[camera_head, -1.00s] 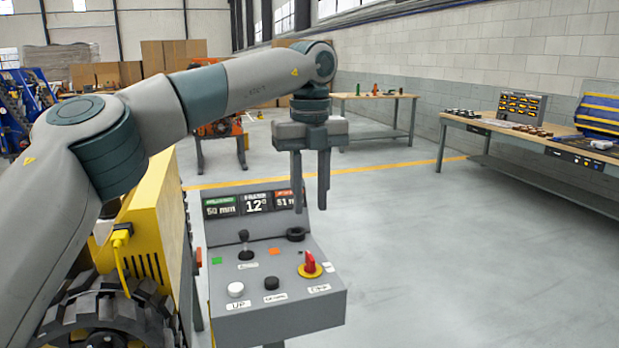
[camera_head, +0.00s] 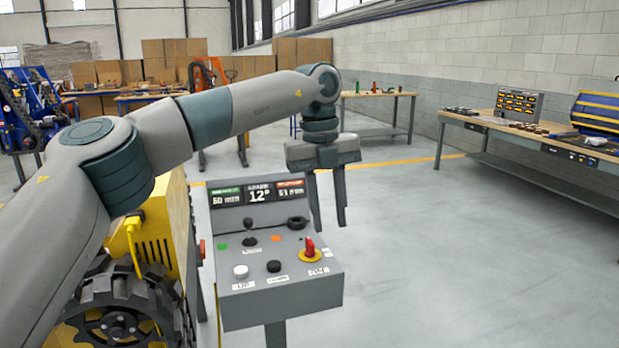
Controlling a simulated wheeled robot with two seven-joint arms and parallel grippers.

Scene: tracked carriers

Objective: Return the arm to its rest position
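My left arm (camera_head: 120,185) comes in from the left and reaches over toward the middle. Its gripper (camera_head: 329,224) hangs with its fingers pointing down, apart, with nothing between them. It is in the air above and beside the right side of the grey control console (camera_head: 308,292) and seems clear of it. My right gripper is out of view.
A yellow tracked carrier (camera_head: 152,232) with a black track (camera_head: 120,310) stands left of the console, partly behind my arm. A workbench (camera_head: 470,131) runs along the right wall, and another table (camera_head: 392,97) is farther back. The grey floor (camera_head: 460,260) right of the console is clear.

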